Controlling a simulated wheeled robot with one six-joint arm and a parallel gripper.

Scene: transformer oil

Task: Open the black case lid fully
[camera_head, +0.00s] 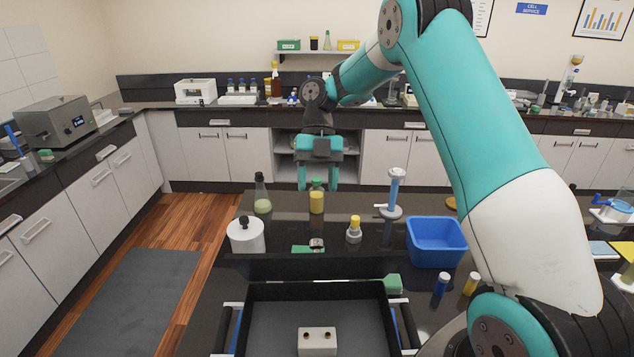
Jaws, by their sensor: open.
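The black case (388,330) is at the bottom centre, cut off by the lower edge of the picture. Its dark grey interior is visible, with a pale block with two round studs in it. A dark band (300,268) runs along the far side of the case. I cannot tell whether it is the raised lid or another panel. My gripper (319,183) is open and points down, well beyond the case, over the far part of the black table.
A white jar (246,236), a small yellow-capped bottle (354,231) and a blue bin (437,242) stand beyond the case. Two small vials stand to its right. My arm covers much of the right side.

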